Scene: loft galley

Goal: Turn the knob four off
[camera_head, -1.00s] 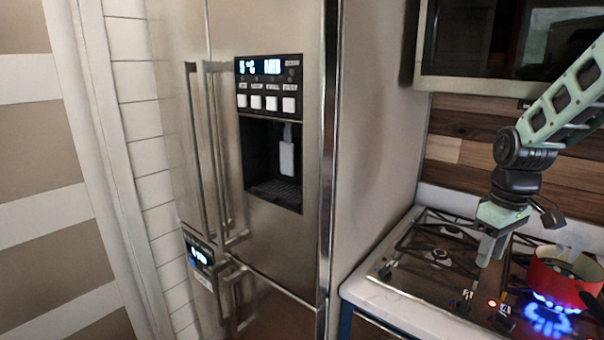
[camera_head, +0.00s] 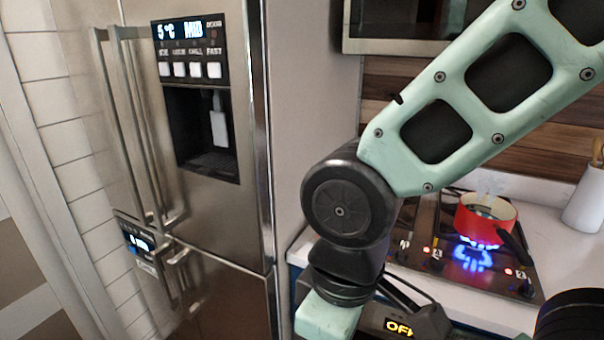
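The stove (camera_head: 420,225) stands at the right, partly hidden by my arm. Small knobs with marks run along its front edge; one marked knob (camera_head: 437,254) is beside a red light, and another red light (camera_head: 509,272) glows further right. The numbers are too small to read surely, so I cannot tell which is knob four. A blue flame (camera_head: 472,258) burns under the red pot (camera_head: 486,222). My gripper (camera_head: 327,318) is at the bottom edge, in front of the counter, away from the knobs. Its fingers are cut off by the frame.
The steel fridge (camera_head: 225,270) with its dispenser stands at the left. A dark box with a lit "OFF" display (camera_head: 400,327) is at the bottom beside my gripper. The pot's dark handle (camera_head: 516,250) points toward the front right. A white container (camera_head: 585,200) stands on the counter at the right.

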